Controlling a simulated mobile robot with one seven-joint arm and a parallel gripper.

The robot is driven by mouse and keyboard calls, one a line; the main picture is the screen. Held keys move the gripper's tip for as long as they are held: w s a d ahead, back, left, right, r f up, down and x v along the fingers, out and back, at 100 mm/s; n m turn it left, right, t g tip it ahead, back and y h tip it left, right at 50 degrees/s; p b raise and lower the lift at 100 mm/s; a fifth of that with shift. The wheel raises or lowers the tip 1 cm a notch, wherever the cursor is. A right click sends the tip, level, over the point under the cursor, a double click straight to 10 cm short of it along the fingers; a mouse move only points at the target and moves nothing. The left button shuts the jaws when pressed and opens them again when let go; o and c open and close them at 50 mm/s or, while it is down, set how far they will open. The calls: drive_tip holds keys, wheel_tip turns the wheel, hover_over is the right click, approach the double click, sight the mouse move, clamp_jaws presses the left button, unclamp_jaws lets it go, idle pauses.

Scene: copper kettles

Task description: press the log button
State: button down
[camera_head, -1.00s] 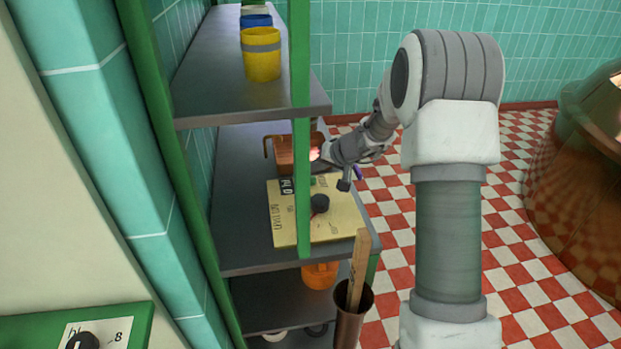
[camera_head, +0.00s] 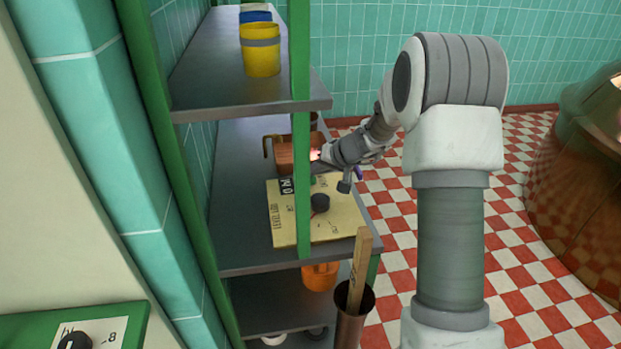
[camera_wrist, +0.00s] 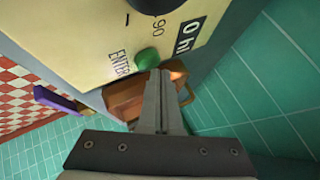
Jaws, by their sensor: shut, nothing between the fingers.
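The cream level log panel (camera_head: 345,213) lies on the middle shelf, with a black knob (camera_head: 320,203) and a small black display (camera_head: 287,187). In the wrist view the panel (camera_wrist: 95,35) fills the top, and a green round button (camera_wrist: 148,58) sits beside the word ENTER. My gripper (camera_wrist: 158,74) is shut and empty, its fingertips right beside the button's edge. I cannot tell whether they touch it. In the head view my gripper (camera_head: 316,156) is at the panel's far edge, partly hidden by the green post.
A copper container (camera_head: 281,157) stands behind the panel, close to my gripper. A green shelf post (camera_head: 303,190) rises in front. A yellow cup (camera_head: 261,52) is on the upper shelf. A brown holder (camera_head: 353,312) with a wooden stick stands at the shelf's front. Checkered floor is open at right.

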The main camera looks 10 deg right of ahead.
sight(314, 181)
drive_tip(key=shift+f+b, duration=0.55)
drive_tip(key=shift+b, duration=0.2)
idle(0.5)
drive_tip(key=shift+r, duration=0.2)
drive_tip(key=shift+r+p, duration=0.35)
drive_tip(key=shift+r, duration=0.45)
drive_tip(key=shift+r+p, duration=1.3)
drive_tip(key=shift+r, duration=1.2)
